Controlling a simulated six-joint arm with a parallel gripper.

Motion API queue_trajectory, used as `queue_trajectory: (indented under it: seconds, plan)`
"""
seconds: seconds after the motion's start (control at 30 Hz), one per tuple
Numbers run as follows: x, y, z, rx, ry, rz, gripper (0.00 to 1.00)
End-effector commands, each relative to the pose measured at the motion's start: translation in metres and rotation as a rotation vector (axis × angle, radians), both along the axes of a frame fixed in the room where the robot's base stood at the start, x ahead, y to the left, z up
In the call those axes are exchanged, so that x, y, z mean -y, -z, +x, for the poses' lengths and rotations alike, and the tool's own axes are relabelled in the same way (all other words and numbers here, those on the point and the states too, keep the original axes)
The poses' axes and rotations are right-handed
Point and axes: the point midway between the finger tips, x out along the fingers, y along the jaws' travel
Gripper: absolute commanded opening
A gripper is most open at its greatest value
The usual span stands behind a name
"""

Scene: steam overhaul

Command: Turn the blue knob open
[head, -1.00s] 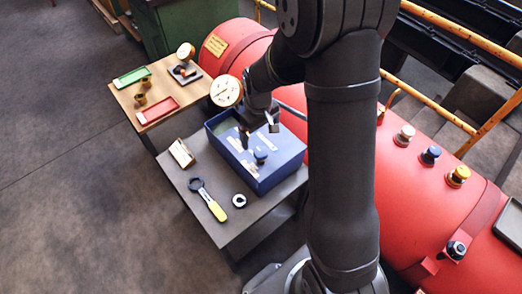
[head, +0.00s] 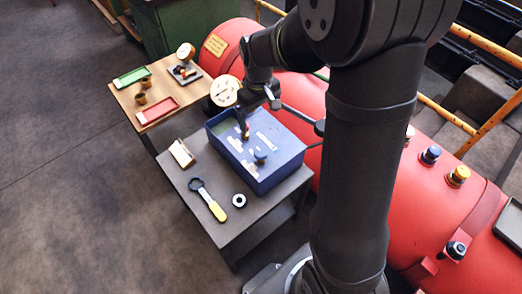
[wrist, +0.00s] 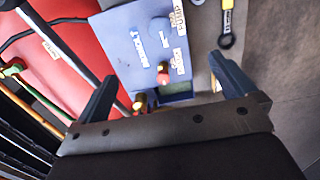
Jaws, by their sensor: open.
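Two blue knobs show in the head view. A dark blue-grey knob (head: 260,156) stands on top of the blue box (head: 272,181); it also shows at the top of the wrist view (wrist: 160,25). A brighter blue knob (head: 430,155) sits on the red boiler at the right. My gripper (wrist: 166,88) is open and empty above the box's far end. In the wrist view a red-tipped knob (wrist: 162,70) and a brass-coloured piece (wrist: 140,101) lie between its fingers in the picture. The blue-grey knob lies beyond the fingertips, apart from them.
The box stands on a grey table with a yellow-handled wrench (head: 208,200), a ring (head: 239,200) and a small tan stand (head: 182,153). The red boiler (head: 400,208) with a yellow knob (head: 458,176) lies behind. A wooden table (head: 150,72) holds trays at the left.

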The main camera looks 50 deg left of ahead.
Motion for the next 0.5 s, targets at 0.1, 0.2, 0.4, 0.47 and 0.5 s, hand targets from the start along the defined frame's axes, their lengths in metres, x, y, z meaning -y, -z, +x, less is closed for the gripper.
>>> queue_trajectory:
  seconds: [0.1,0.2,0.4,0.47,0.5]
  plan:
    - [-0.0003,-0.0115,-0.0001,0.0,0.0,0.0,1.0]
    - [-0.0003,-0.0152,-0.0001,0.0,0.0,0.0,1.0]
    - [-0.0003,-0.0156,-0.0001,0.0,0.0,-0.001,1.0]
    - [-0.0003,-0.0155,-0.0002,0.0,0.0,-0.001,0.94]
    - [-0.0003,-0.0155,-0.0002,0.0,0.0,-0.001,0.86]
